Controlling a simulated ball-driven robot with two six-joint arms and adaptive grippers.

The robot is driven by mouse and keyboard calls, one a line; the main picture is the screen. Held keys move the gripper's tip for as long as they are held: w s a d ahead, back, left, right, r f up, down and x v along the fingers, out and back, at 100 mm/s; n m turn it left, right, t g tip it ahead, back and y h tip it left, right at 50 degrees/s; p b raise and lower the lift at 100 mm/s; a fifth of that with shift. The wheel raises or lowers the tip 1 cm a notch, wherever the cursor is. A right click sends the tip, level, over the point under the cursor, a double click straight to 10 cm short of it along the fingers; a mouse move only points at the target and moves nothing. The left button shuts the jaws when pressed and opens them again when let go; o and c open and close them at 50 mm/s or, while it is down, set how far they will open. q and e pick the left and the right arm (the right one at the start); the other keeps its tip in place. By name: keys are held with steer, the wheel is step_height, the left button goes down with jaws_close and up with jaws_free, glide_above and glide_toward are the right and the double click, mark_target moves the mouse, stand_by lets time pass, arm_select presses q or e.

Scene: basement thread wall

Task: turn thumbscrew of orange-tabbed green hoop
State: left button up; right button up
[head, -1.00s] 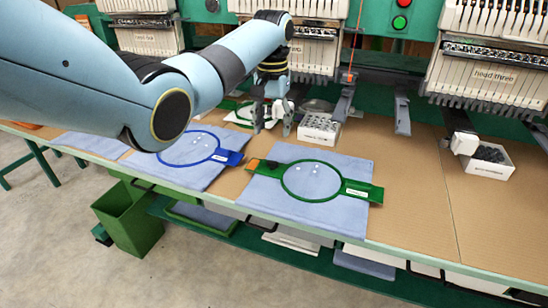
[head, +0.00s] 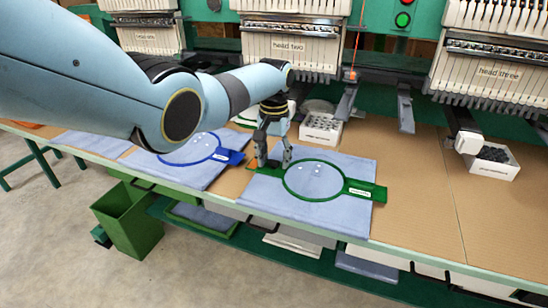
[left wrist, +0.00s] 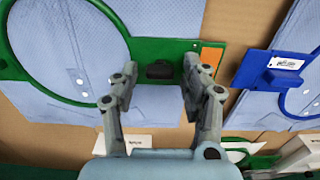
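The green hoop (head: 343,177) with an orange tab lies on a blue cloth (head: 345,212) on the table. In the left wrist view, the orange tab (left wrist: 211,57) is at the end of the hoop's green bracket. The dark thumbscrew (left wrist: 160,70) sits on that bracket beside the tab. My left gripper (head: 274,160) is over the hoop's left end. In the left wrist view its open fingers (left wrist: 160,66) stand on either side of the thumbscrew, with gaps showing. I cannot tell their exact height above it. My right gripper is not in view.
A blue hoop (head: 188,148) on another blue cloth lies just left. White boxes of small parts (head: 321,131) and (head: 490,161) stand behind and to the right. Machine heads and their arms (head: 405,112) line the back. The table at right is largely clear.

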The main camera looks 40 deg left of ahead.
arm_select(q)
jaws_close()
